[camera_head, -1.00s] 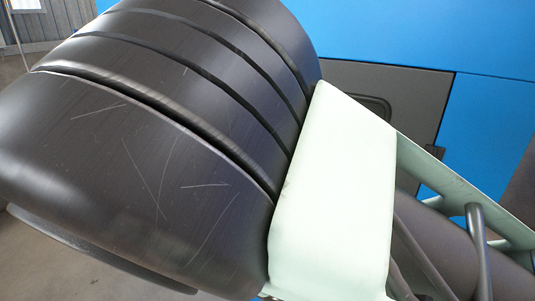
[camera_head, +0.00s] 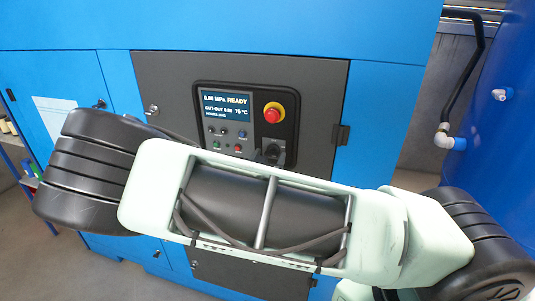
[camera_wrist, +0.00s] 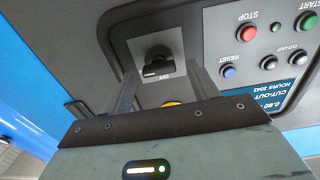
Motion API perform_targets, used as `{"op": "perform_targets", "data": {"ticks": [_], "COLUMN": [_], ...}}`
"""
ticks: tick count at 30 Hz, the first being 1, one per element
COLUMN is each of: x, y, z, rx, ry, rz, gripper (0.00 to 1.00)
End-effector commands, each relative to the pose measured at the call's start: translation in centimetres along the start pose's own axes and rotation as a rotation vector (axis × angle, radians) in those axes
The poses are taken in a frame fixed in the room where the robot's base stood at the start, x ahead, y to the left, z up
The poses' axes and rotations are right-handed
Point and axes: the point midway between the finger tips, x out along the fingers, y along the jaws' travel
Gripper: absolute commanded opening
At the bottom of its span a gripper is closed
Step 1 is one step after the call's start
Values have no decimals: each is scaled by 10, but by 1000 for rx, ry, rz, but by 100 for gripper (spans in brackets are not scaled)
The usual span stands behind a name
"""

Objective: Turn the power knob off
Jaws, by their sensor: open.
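The power knob (camera_wrist: 158,66) is a black rotary knob on a light square plate in the wrist view, which shows the panel upside down. Its grip bar lies roughly sideways, beside a small label too blurred to read surely. My gripper (camera_wrist: 163,72) is open, with one finger on each side of the knob. I cannot tell whether the fingers touch it. In the head view the knob (camera_head: 273,153) shows at the panel's lower right, just above my arm, which hides most of my gripper.
The control panel (camera_head: 220,165) has a lit display (camera_head: 225,105) reading READY and a red emergency stop (camera_head: 272,113) above the knob. The wrist view also shows red STOP (camera_wrist: 249,33), blue RESET (camera_wrist: 228,71) and green START (camera_wrist: 307,22) buttons. A blue tank (camera_head: 505,150) stands at right.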

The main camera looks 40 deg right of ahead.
Motion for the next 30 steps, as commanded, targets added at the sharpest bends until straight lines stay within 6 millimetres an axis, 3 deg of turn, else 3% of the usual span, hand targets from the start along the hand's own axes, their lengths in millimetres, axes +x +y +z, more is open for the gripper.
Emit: {"op": "perform_targets", "data": {"ticks": [9, 14, 15, 30], "x": [3, 3, 3, 3], "y": [0, 0, 0, 0], "z": [1, 0, 0, 1], "rx": [0, 0, 0, -117], "ry": [-1, -1, -1, -3], "rz": [0, 0, 0, 1], "gripper": [59, 17, 14, 14]}}
